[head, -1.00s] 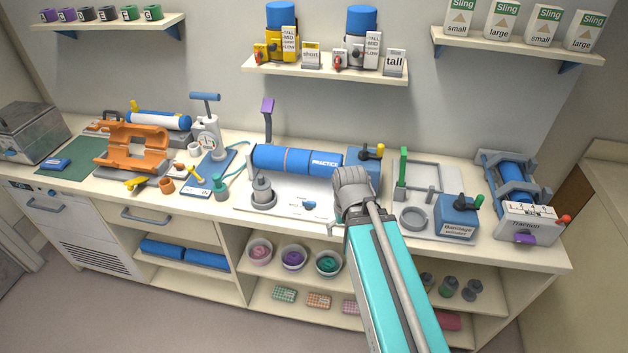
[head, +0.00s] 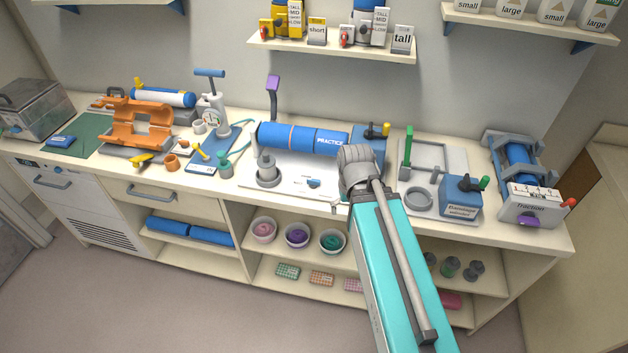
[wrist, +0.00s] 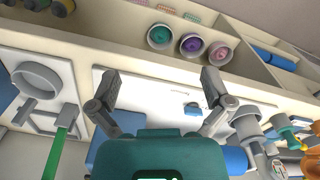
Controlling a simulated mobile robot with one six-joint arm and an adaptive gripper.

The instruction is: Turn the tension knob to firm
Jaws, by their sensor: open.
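A small blue knob (head: 313,183) sits on the white board (head: 290,187) in front of the blue PRACTICE roll (head: 300,138). The marks beside it are too small to read, so I cannot tell whether it is the tension knob or how it is set. The knob also shows in the wrist view (wrist: 192,106), near the right finger in the picture. My gripper (wrist: 160,74) is open and empty, with its fingers apart over the board and the counter's front edge. In the head view my arm hides its fingertips.
A blue box (head: 368,150) with a yellow-tipped lever stands behind my wrist. A blue bandage box (head: 460,196) and a traction unit (head: 530,207) with a purple knob (head: 528,221) are at right. A grey post (head: 267,170) stands left of the blue knob. Bowls (head: 297,235) sit below.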

